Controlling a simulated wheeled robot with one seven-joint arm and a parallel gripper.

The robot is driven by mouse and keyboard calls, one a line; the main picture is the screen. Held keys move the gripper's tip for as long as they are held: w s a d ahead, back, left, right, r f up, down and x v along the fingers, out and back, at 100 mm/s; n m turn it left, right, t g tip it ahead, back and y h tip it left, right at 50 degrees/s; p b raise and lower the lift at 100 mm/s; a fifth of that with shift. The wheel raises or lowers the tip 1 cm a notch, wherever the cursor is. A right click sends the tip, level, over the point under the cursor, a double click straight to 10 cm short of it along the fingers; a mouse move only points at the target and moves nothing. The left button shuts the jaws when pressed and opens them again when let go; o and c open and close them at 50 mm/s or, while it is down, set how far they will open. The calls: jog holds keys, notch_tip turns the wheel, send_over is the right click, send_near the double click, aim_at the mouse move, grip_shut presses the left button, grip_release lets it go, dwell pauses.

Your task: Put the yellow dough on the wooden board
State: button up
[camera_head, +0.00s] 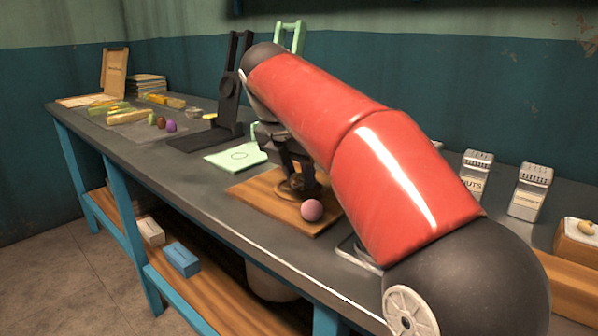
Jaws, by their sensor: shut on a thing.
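The wooden board (262,197) lies flat on the dark counter in the middle of the view. My gripper (297,184) points down low over the board. It is shut on a small, dim brownish thing between its fingers, mostly hidden. I cannot tell its colour well or whether it touches the board. A pink ball (312,210) sits on the board near its front corner, just in front of my gripper. No clearly yellow dough ball shows apart from the gripper.
My red arm crosses the view and hides the counter behind it. Small olive, brown and purple balls (171,126) lie at the left. A black press (232,95) and a pale green press plate (236,157) stand left of the board. White shakers (530,192) stand at the right.

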jog(key=o, duration=1.5)
jog(key=shift+f, duration=0.15)
jog(key=shift+c, duration=0.2)
jog(key=shift+c, duration=0.4)
jog(key=shift+o, duration=0.7)
jog(key=shift+d+r, duration=0.1)
jog(key=shift+r, duration=0.5)
jog(key=shift+r+p, duration=0.3)
jog(key=shift+r, duration=2.65)
